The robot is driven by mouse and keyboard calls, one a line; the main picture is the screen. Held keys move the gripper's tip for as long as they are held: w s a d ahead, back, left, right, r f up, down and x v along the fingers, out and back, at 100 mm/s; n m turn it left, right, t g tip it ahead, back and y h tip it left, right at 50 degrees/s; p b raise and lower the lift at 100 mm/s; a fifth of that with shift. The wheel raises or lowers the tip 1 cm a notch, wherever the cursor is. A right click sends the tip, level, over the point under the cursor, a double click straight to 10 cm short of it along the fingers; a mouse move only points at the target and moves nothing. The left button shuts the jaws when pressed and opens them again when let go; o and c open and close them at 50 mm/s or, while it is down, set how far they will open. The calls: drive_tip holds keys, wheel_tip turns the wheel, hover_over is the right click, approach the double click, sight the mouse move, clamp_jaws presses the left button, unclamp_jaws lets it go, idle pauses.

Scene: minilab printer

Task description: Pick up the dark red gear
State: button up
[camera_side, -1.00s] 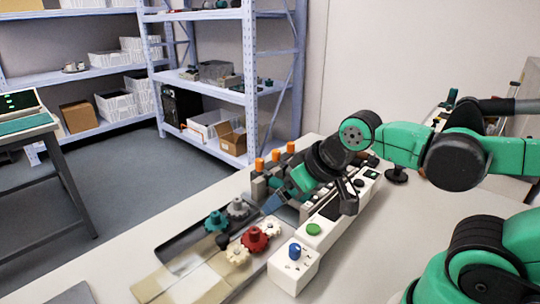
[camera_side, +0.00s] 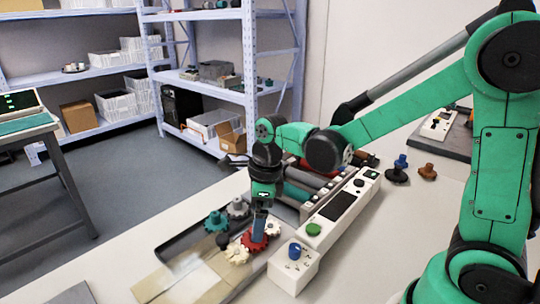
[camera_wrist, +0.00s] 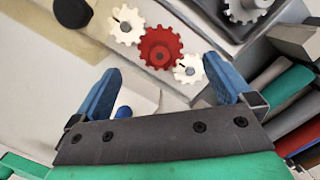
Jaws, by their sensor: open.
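In the wrist view the dark red gear (camera_wrist: 160,47) shows whole, with teeth around a central hub, flanked closely by two white gears (camera_wrist: 127,25) (camera_wrist: 188,68). My gripper (camera_side: 259,226) points down over the gear in the side view. In the wrist view my gripper (camera_wrist: 163,70) is open and empty, and the gear lies ahead, beyond and between the fingertips. I cannot tell how far the fingertips are above it.
A teal gear (camera_side: 215,222) and a grey gear (camera_side: 237,208) stand just behind. A white control box with a blue knob (camera_side: 295,251) and a green button (camera_side: 313,229) lies close to the right. Blue-topped (camera_side: 399,168) and brown (camera_side: 427,172) parts stand farther right.

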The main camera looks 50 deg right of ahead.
drive_tip(key=shift+w+a+f, duration=0.15)
drive_tip(key=shift+f, duration=1.2)
drive_tip(key=shift+w+a+f, duration=0.1)
drive_tip(key=shift+f, duration=1.2)
drive_tip(key=c, duration=1.3)
drive_tip(key=shift+r, duration=0.1)
wheel_tip(320, 180, up, 20)
drive_tip(key=shift+f, duration=0.1)
